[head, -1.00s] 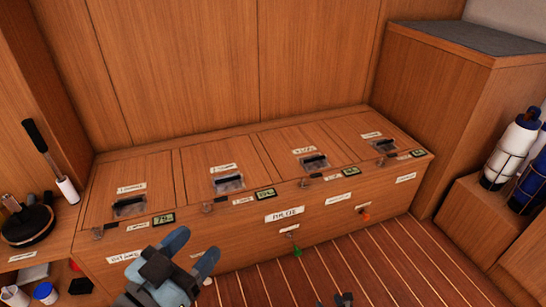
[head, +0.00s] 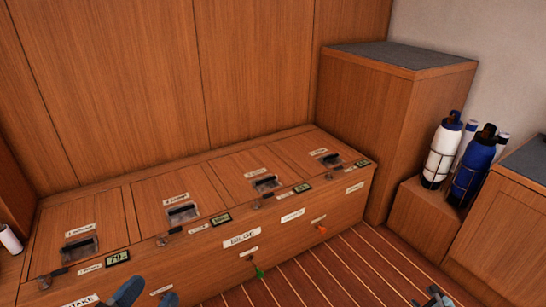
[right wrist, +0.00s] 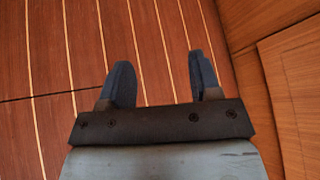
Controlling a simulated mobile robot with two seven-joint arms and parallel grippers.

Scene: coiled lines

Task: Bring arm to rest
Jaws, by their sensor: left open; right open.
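My left gripper (head: 150,292) shows at the bottom edge of the head view, left of centre. Its two blue fingers are apart with nothing between them, and the rest is cut off by the frame. My right gripper (head: 436,295) shows small at the bottom right of the head view, low over the striped floor. In the right wrist view my right gripper (right wrist: 158,72) has its two dark fingers spread and empty above the floor planks.
A long wooden locker bench (head: 240,241) with several latched lids runs along the wall. A tall cabinet (head: 375,110) stands at its right end. White (head: 441,152) and blue (head: 472,172) bottles stand in racks at right. The striped floor (head: 350,265) is clear in front.

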